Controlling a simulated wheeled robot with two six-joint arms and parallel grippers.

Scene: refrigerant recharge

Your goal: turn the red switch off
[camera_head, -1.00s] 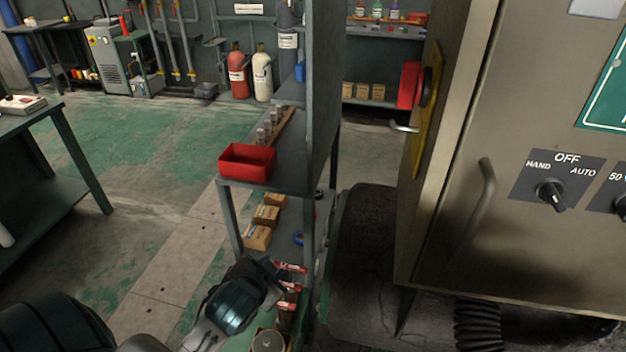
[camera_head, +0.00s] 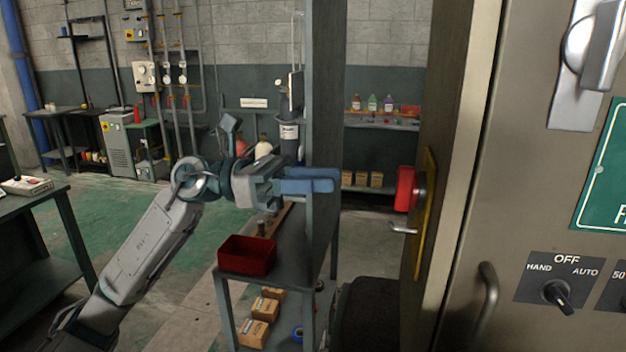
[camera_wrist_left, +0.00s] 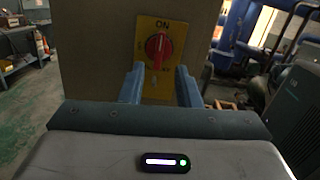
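The red switch (camera_head: 405,188) is a rotary knob on a yellow plate (camera_head: 426,205), fixed to the side of the grey cabinet at the right of the head view. In the left wrist view the red switch (camera_wrist_left: 158,46) is seen face on, its handle about upright below the "ON" label. My left gripper (camera_head: 325,181) is to the left of the switch at about its height, fingers toward it, with a gap between. In the left wrist view the gripper (camera_wrist_left: 159,84) is open and empty, its blue fingers below the switch to either side. My right gripper is not seen.
The cabinet front (camera_head: 520,200) fills the right side, with a black HAND/OFF/AUTO knob (camera_head: 557,294) and a door handle (camera_head: 487,300). A shelf rack with a red bin (camera_head: 247,255) stands below my left arm. A workbench (camera_head: 45,240) is at the left.

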